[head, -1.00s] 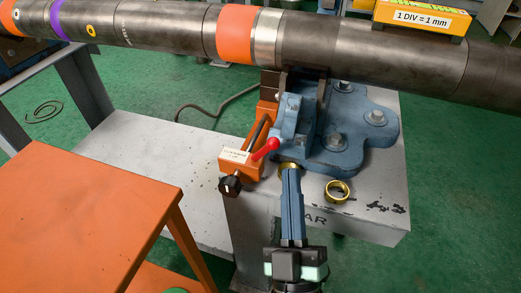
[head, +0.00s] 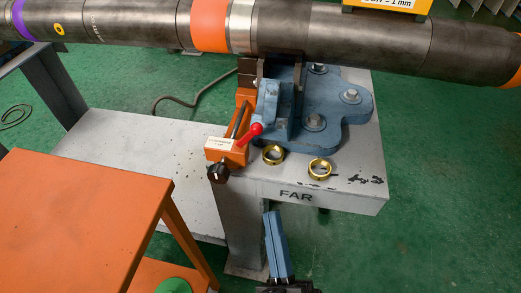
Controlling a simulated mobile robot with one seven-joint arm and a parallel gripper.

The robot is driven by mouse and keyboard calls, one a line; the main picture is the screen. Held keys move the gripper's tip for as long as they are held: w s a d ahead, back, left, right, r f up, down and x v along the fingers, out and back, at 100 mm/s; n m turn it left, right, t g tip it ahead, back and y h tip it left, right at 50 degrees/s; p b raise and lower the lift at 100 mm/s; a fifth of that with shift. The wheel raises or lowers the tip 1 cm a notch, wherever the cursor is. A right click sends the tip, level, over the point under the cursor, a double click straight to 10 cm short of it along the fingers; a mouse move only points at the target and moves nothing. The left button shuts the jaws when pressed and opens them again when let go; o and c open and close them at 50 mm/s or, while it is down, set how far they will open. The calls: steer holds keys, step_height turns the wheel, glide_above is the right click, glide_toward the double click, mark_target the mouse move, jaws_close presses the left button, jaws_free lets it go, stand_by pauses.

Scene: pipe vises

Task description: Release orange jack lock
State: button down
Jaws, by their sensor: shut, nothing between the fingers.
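The orange jack (head: 240,115) stands against the blue vise base (head: 325,110) under the pipe, on the grey bench marked FAR. It carries a white label (head: 220,144), too small to read, and a black knob (head: 218,172) at its near end. A lever with a red grip (head: 250,133) sits at its right side, sloping down to the left. My gripper (head: 272,213) is in front of and below the bench edge, its blue fingers together and empty. It is apart from the jack and the lever.
Two brass rings lie on the bench, the left ring (head: 273,155) near the lever and the right ring (head: 320,168) nearer the edge. An orange table (head: 80,225) fills the lower left. The dark pipe (head: 330,45) crosses above the jack.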

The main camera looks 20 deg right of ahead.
mark_target(255, 134)
steer(key=b+x, duration=0.1)
steer(key=x, duration=1.1)
steer(key=shift+w+r, duration=0.15)
steer(key=shift+a+r, duration=0.1)
steer(key=shift+r+n+y+p, duration=0.1)
steer(key=shift+n+y+p, duration=0.35)
steer(key=shift+p, duration=0.4)
steer(key=shift+a+r+n+y+p, duration=0.15)
steer(key=shift+n+y+p, duration=0.1)
steer(key=shift+p, duration=0.25)
steer(key=a+n+g+y+p, duration=0.1)
steer(key=n+g+p, duration=0.1)
steer(key=n+p, duration=0.2)
steer(key=w+a+r+n+g+y+p, duration=0.1)
steer(key=n+p, duration=0.3)
steer(key=p, duration=0.7)
steer(key=w+a+r+n+g+y+p, duration=0.1)
steer(key=n+g+y+p, duration=0.1)
steer(key=p, duration=0.5)
steer(key=shift+w+a+n+g+p, duration=0.2)
steer(key=shift+w+n+g+p, duration=0.1)
steer(key=shift+n, duration=0.6)
steer(key=shift+s, duration=0.2)
